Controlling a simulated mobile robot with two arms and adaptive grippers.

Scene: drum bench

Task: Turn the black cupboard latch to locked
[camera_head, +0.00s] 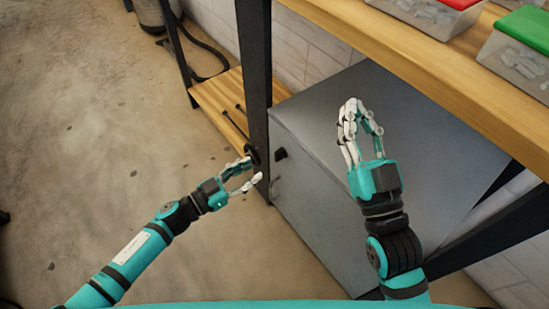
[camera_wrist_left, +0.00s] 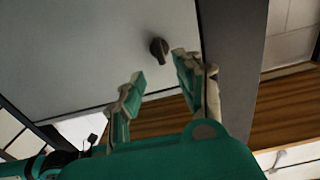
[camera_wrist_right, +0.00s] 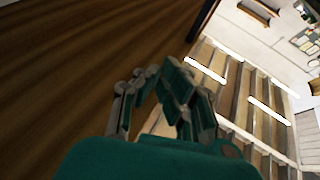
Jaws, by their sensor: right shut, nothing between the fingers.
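The black latch (camera_head: 280,153) sits on the front of the grey cupboard (camera_head: 325,215), close to its upper edge and beside a dark bench leg. In the left wrist view the latch (camera_wrist_left: 158,48) is a small dark knob that looks slightly tilted; I cannot tell whether it is locked. My left gripper (camera_head: 253,170) is open and empty, just left of the latch. In the left wrist view its fingertips (camera_wrist_left: 160,72) are apart, with the latch seen just beyond the gap. My right gripper (camera_head: 359,108) is shut and empty, raised over the cupboard.
A dark bench leg (camera_head: 255,75) stands close to my left gripper. A wooden bench top (camera_head: 420,70) carries clear boxes with red (camera_head: 458,3) and green (camera_head: 533,25) lids. A low wooden shelf (camera_head: 215,100) lies behind the leg. The floor at left is clear.

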